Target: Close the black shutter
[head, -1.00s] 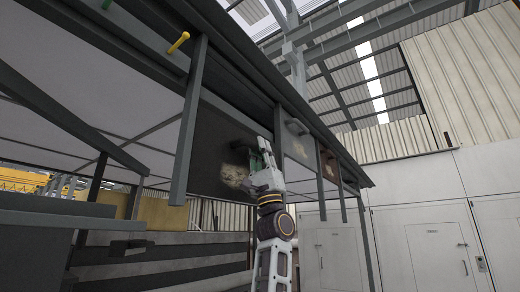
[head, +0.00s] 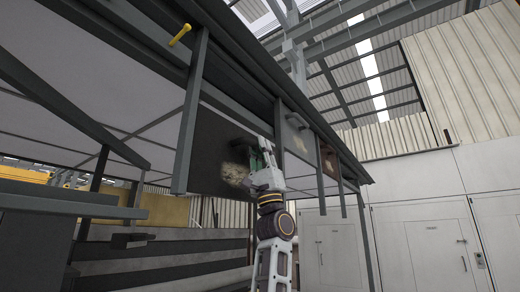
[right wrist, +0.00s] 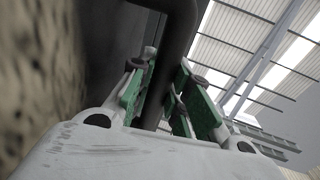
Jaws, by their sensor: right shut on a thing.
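The black shutter (head: 210,150) is a dark panel hanging under the roof edge of the stall-like frame, left of centre in the head view. A pale worn patch (head: 234,174) marks its lower right part. Its dark handle (head: 243,144) stands out from the face near the right side. My right gripper (head: 262,155) reaches up from below and is shut on the handle. In the right wrist view the dark handle bar (right wrist: 181,45) runs between the green finger pads (right wrist: 160,97), with the shutter face close at the left. My left gripper is out of view.
A grey shutter (head: 297,138) and a reddish-brown one (head: 328,160) hang farther along the same frame. A slanted grey post (head: 190,120) stands just left of the black shutter. A yellow-tipped peg (head: 181,35) juts out above. White wall panels with doors (head: 438,250) stand at right.

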